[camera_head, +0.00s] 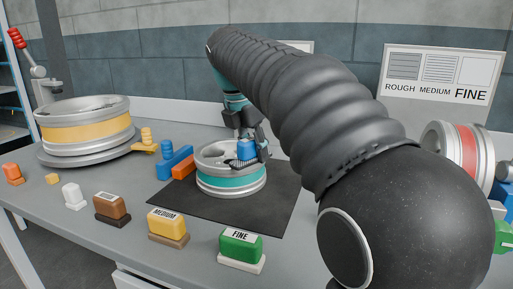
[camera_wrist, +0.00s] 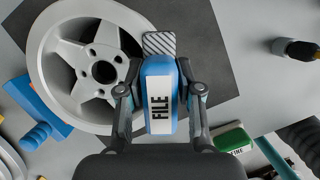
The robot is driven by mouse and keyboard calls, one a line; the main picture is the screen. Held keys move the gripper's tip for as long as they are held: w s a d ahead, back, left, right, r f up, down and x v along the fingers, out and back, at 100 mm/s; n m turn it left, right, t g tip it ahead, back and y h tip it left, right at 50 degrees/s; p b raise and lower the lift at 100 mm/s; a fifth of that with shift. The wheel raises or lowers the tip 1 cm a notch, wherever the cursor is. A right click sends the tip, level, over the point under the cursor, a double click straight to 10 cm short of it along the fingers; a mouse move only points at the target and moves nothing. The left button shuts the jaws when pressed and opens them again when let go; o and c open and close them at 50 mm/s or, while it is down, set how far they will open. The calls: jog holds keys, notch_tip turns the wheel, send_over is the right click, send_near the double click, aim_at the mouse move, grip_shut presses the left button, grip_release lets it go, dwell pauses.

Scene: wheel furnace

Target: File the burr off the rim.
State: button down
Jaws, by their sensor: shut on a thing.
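The wheel (camera_head: 231,184) is silver with a teal band and lies flat on a dark mat (camera_head: 231,218). My gripper (camera_head: 247,141) is above the wheel's right side. It is shut on a blue-handled file (camera_head: 247,150). In the wrist view the file (camera_wrist: 159,100) sits between both fingers, its label reading FILE. Its ridged grey end (camera_wrist: 159,43) overlaps the right edge of the wheel's rim (camera_wrist: 40,60). I cannot tell whether it touches the rim. No burr can be made out; the file and fingers hide part of the rim.
A blue block (camera_head: 174,160) with an orange piece (camera_head: 183,167) stands close left of the wheel. Yellow MEDIUM (camera_head: 166,222) and green FINE (camera_head: 240,246) blocks stand in front of the mat. A yellow-banded wheel (camera_head: 85,132) is at left, a red-banded wheel (camera_head: 465,152) at right.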

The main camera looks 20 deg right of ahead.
jog(key=shift+f, duration=0.1)
jog(key=shift+r, duration=4.65)
jog(key=shift+d, duration=0.1)
